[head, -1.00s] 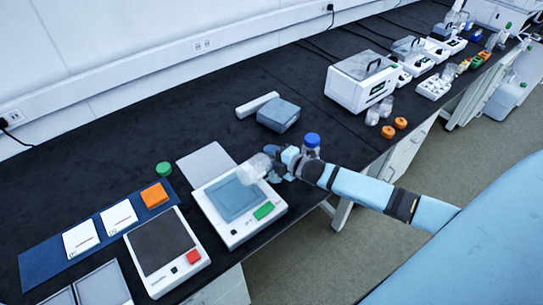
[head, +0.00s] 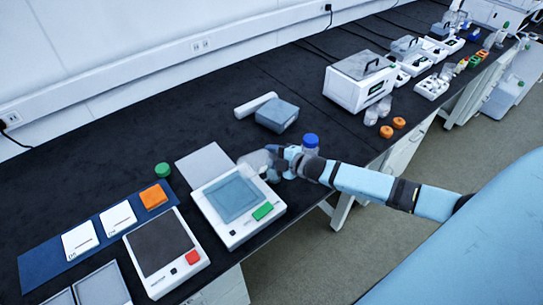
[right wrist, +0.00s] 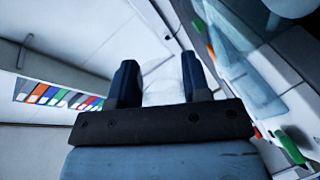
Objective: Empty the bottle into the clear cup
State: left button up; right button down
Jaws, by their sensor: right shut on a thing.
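My right gripper (head: 273,158) is shut on a clear bottle (head: 254,160), which it holds tilted over the back right corner of the white device with the grey-blue screen. In the right wrist view a pale, see-through surface of the bottle (right wrist: 165,82) shows between the two dark fingers (right wrist: 160,85). Whether liquid is in the bottle or running from it cannot be told. The clear cup cannot be clearly made out; small clear shapes beside and below the gripper are partly hidden by the hand. My left gripper is not in view.
A blue-capped bottle (head: 311,142) stands just behind my right wrist. The white device (head: 245,232) with a green button lies below the hand. A green cap (head: 163,170) and a grey-blue box (head: 278,116) rest on the black bench.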

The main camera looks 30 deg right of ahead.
jog(key=shift+r, duration=0.1)
jog(key=shift+a+r+n+p, duration=0.2)
jog(key=shift+n+p, duration=0.2)
jog(key=shift+p, duration=0.05)
jog(key=shift+a+r+n+h+p, duration=0.1)
jog(key=shift+n+h+p, duration=0.25)
jog(key=shift+n, duration=0.25)
jog(key=shift+s+a+r+n+h+p, duration=0.15)
jog(key=shift+r+n+h+p, duration=0.1)
jog(key=shift+r+n+p, duration=0.4)
jog(key=shift+a+r+n+h, duration=0.15)
jog(key=shift+r+n+h, duration=0.15)
jog(key=shift+r+n, duration=0.4)
jog(key=shift+f, duration=0.15)
